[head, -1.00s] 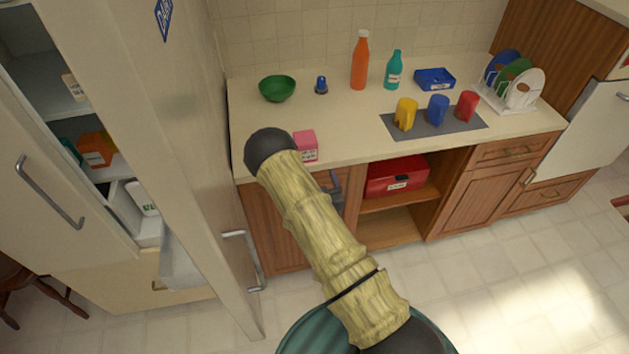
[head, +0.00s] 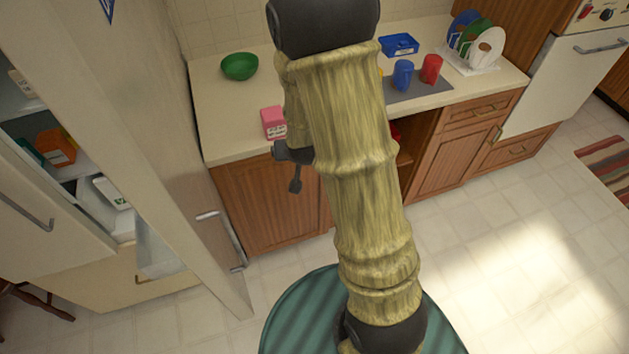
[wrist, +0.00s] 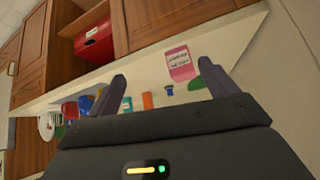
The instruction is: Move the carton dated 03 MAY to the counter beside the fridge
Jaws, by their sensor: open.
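A pink carton (head: 274,122) with a white label stands near the front left edge of the counter (head: 225,128), beside the open fridge door (head: 140,110). It also shows in the wrist view (wrist: 178,63), where its printed lines are too small to read surely. An orange carton (head: 56,147) and a white carton (head: 112,192) with a dark mark are inside the fridge; no date on them is readable. My gripper (wrist: 163,70) is open and empty, its two fingers spread at the counter's front, with the pink carton beyond them. The head view shows it partly behind my arm.
A green bowl (head: 239,67) is behind the pink carton. Blue (head: 403,74) and red (head: 431,69) cups stand on a grey mat, with a blue tray (head: 399,45) and dish rack (head: 478,58) behind. A red box (wrist: 93,36) sits in the cabinet shelf.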

